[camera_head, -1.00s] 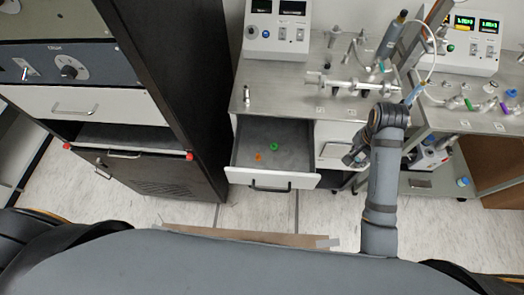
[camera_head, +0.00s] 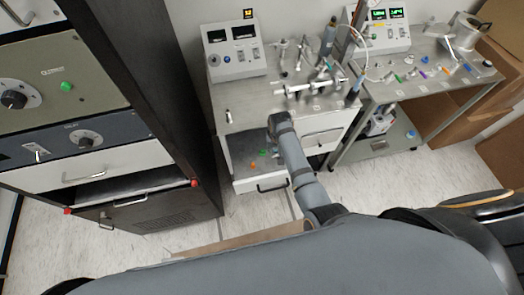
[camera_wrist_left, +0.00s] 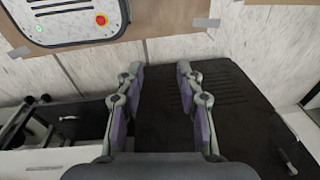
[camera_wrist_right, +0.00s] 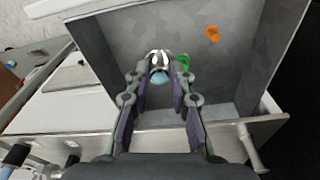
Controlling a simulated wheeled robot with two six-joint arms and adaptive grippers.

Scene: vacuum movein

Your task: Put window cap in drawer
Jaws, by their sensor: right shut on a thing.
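The window cap (camera_wrist_right: 159,77), a silver ring with a light blue face, sits between the fingertips of my right gripper (camera_wrist_right: 160,62) in the right wrist view. The gripper is shut on it, above the grey floor of the open drawer (camera_wrist_right: 222,75). How high it is above that floor I cannot tell. In the head view the open drawer (camera_head: 262,185) is below the bench, and my right arm hides the cap. My left gripper (camera_wrist_left: 160,72) is open and empty in the left wrist view, over the floor and a dark cabinet.
A green piece (camera_wrist_right: 183,62) and an orange piece (camera_wrist_right: 212,33) lie in the drawer. A metal tube assembly (camera_head: 310,86) stands on the bench above. A tall dark cabinet (camera_head: 150,110) is close to the left. A second bench (camera_head: 425,85) holds small fittings at the right.

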